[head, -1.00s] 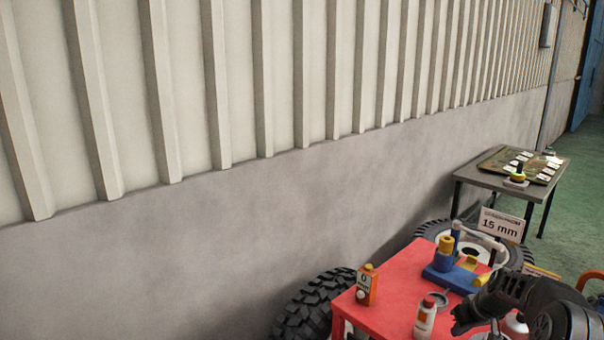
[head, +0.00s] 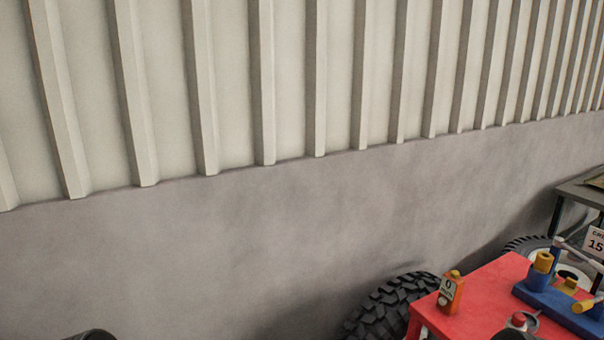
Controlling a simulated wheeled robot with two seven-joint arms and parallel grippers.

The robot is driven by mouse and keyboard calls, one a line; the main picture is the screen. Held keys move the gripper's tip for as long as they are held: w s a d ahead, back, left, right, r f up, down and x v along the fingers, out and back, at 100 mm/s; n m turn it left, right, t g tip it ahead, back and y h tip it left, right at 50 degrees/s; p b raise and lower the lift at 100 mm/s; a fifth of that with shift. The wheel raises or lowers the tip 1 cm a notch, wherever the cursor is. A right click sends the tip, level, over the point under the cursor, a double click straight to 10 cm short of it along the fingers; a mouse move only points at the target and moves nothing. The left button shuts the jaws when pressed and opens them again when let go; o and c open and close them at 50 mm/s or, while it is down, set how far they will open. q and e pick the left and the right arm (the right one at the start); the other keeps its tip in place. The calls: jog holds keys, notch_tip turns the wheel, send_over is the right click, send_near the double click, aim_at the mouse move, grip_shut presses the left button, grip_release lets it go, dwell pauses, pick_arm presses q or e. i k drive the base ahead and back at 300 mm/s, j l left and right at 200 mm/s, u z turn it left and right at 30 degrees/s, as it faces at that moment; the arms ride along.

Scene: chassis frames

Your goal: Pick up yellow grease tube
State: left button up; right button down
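No piece that I can name for certain as the yellow grease tube shows. A yellow cylinder (head: 543,262) stands upright on a blue holder (head: 548,297) on the red table at the lower right, and more yellow pieces (head: 583,306) lie on or beside that holder. An orange bottle (head: 451,294) with a white label stands at the table's left corner. Neither gripper's fingers show. Dark rounded parts, likely of my arms, just enter at the bottom edge, left and right.
The red table (head: 480,285) is cut off by the picture's edges. A red-capped bottle (head: 519,320) stands at its front. A grey table (head: 583,192) is at the far right. A ribbed wall fills the rest.

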aim_at(544, 260)
jog(key=z, duration=1.8)
jog(key=j+z, duration=1.1)
jog(key=k+j, duration=0.1)
jog(key=j, duration=0.25)
jog(key=k+j, duration=0.1)
jog(key=j, duration=0.2)
jog(key=k+j+z, duration=0.1)
jog(key=j, duration=0.25)
jog(key=k+j, duration=0.1)
jog(key=j, duration=0.25)
